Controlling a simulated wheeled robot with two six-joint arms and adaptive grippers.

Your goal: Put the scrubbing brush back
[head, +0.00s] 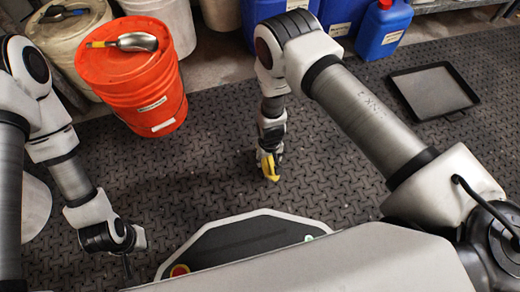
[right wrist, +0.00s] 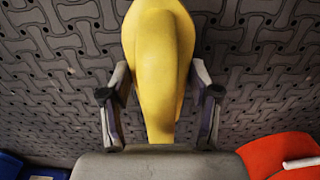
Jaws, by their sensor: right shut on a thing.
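A yellow object (right wrist: 158,60), which I take to be the scrubbing brush, is between the fingers of my right gripper (right wrist: 159,95). The fingers are shut on its smooth yellow body; no bristles show. In the head view the yellow brush (head: 269,168) hangs from my right gripper (head: 270,152) over the dark textured floor mat, in the middle. I cannot tell how high it is. My left gripper (head: 128,264) is at the lower left, pointing down, apart from any object; its fingers are too hidden to read.
An orange bucket (head: 150,105) bears a metal scoop (head: 137,41) with a yellow handle. White buckets (head: 165,15) stand behind it. Blue canisters (head: 384,27) stand at the back right. A black-rimmed tray (head: 435,92) lies on the right of the mat. The mat's middle is clear.

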